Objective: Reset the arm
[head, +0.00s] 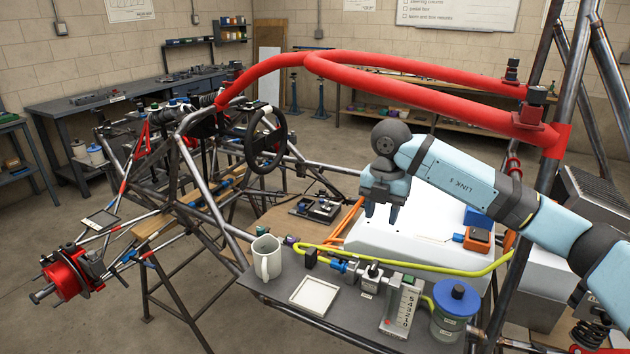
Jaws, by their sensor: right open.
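My right arm comes in from the right edge, in pale blue and dark grey. Its gripper (382,211) points down above the white box (430,245) inside the chassis. The gripper is open with nothing between its fingers. I cannot tell how far its tips are above the box. My left gripper is not in view.
A red-padded roll bar (400,84) passes behind and above my right arm. A grey shelf (285,290) in front holds a white mug (266,258), a white tray (315,295), valves and a blue-lidded jar (455,308). A steering wheel (265,140) stands at left.

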